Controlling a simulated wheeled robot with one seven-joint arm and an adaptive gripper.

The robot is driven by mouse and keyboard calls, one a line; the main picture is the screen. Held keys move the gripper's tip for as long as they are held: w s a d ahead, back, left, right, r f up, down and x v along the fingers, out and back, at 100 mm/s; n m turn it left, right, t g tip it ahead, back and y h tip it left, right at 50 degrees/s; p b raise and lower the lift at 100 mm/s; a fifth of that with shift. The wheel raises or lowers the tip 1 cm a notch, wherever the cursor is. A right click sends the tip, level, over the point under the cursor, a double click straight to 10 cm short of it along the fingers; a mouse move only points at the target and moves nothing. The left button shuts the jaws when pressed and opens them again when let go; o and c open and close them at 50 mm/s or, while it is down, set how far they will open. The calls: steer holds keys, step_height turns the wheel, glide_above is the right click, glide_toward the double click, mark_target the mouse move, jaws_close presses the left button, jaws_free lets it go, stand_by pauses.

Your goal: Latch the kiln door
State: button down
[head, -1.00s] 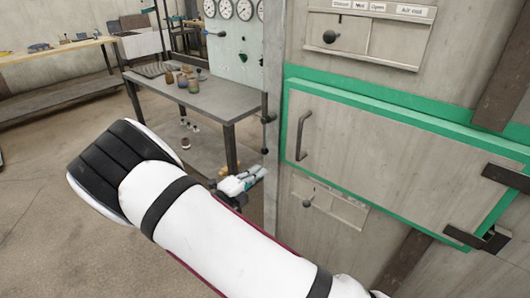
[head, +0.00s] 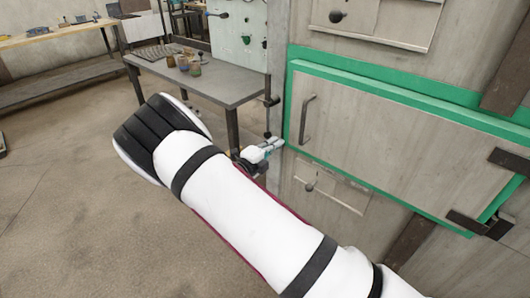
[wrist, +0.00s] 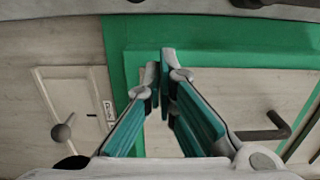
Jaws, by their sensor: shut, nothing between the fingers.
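The kiln door (head: 395,137) is a pale panel in a green frame (head: 292,100), with a grey bar handle (head: 307,118) near its left edge. It looks flush with the frame in the head view. A dark lever (head: 270,101) sits at the kiln's left edge, beside the door; whether it is the latch I cannot tell. My gripper (head: 270,150) is below the lever, left of and below the handle. In the wrist view my gripper's teal fingers (wrist: 165,80) are together and empty in front of the green frame (wrist: 220,40). The handle (wrist: 262,133) shows to their right, apart from them.
Dark hinges (head: 480,222) are at the door's right. A panel with a knob (head: 310,187) is below the door, another knob (head: 337,16) above it. A grey table (head: 225,92) with small jars stands left of the kiln. The floor at left is open.

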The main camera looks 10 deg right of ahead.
mark_target(269, 136)
steer(key=shift+x, duration=0.95)
steer(key=shift+w+a+b, duration=0.2)
steer(key=shift+w+a, duration=0.25)
steer(key=shift+w, duration=0.45)
steer(key=shift+w+a+b, duration=0.2)
steer(key=shift+w+a, duration=0.3)
steer(key=shift+w, duration=0.35)
steer(key=shift+a, duration=0.1)
steer(key=shift+w+a+f+m+b, duration=0.1)
steer(key=shift+w+m+b, duration=0.2)
steer(key=shift+m, duration=0.1)
